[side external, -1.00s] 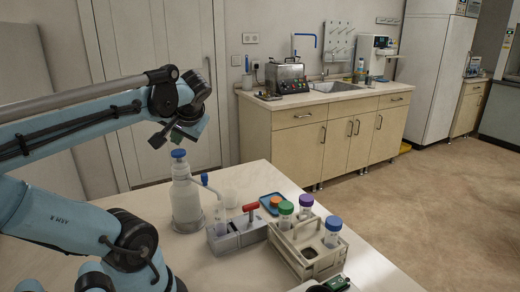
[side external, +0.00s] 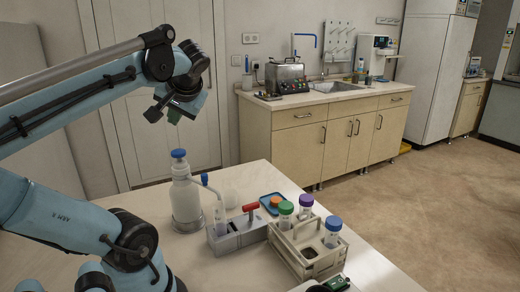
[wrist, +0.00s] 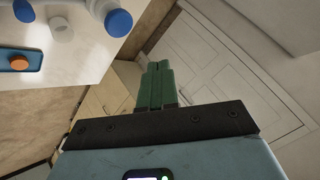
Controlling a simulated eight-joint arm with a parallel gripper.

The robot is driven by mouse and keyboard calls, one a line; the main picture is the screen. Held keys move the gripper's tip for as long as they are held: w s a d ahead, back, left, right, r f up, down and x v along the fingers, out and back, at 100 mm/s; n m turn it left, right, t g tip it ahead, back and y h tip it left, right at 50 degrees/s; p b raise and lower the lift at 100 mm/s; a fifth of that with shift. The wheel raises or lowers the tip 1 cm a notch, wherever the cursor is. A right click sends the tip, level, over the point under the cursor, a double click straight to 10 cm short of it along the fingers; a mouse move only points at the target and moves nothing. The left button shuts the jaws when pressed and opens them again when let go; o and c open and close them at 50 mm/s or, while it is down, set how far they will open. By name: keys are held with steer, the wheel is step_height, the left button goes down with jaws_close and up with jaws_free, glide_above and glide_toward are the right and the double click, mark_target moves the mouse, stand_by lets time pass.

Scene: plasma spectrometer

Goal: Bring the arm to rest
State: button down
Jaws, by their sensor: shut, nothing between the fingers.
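My gripper (side external: 174,117) is in the air above and slightly left of the wash bottle (side external: 186,200) with the blue cap, clear of it. In the wrist view my gripper (wrist: 157,66) shows its green fingers together, shut and empty. Part of the bottle with its blue cap (wrist: 118,22) shows at the top left of the wrist view. My arm reaches in from the left, raised over the table (side external: 265,172).
A wooden rack (side external: 308,255) with several capped tubes stands at the front right. A grey holder (side external: 238,235) with a red-handled item, and a blue tray (side external: 272,203) with an orange cap, sit beside the bottle. The air around my gripper is free.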

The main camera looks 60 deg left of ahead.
steer(key=w+d+f+m+t+h, duration=0.2)
steer(key=w+d+f+m+h, duration=0.1)
steer(key=d, duration=0.5)
steer(key=w+d+f+m+t+h, duration=0.3)
steer(key=w+d+f, duration=0.3)
steer(key=d+f, duration=0.1)
steer(key=w+d+f+m+t+h, duration=0.3)
steer(key=w+d+f+m, duration=0.1)
steer(key=d, duration=0.5)
steer(key=shift+w+f, duration=0.45)
steer(key=shift+w, duration=0.15)
